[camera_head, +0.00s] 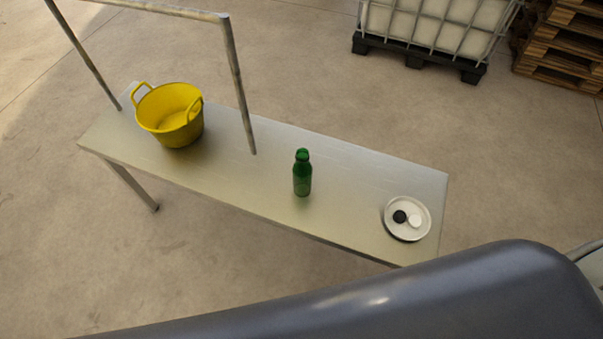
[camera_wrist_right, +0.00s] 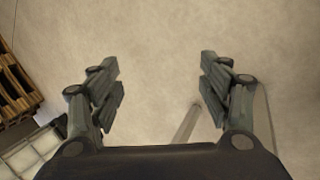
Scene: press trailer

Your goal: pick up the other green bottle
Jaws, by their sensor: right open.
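One green bottle (camera_head: 302,174) stands upright on the metal bench (camera_head: 350,180), right of the bench's middle in the head view. No second green bottle shows outside the yellow bucket (camera_head: 170,115), and the bucket's visible inside looks empty. My right gripper (camera_wrist_right: 160,85) is open in the right wrist view, with nothing between its fingers, over bare floor. Neither gripper shows in the head view, so I cannot see how far the right one is from the bottle. My left gripper is not in view.
A white plate (camera_head: 391,222) with a black and a white round piece lies at the bench's right end. A metal frame (camera_head: 238,85) rises from the bench's left part. A caged white tank (camera_head: 440,25) and wooden pallets (camera_head: 560,45) stand behind. The floor between is clear.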

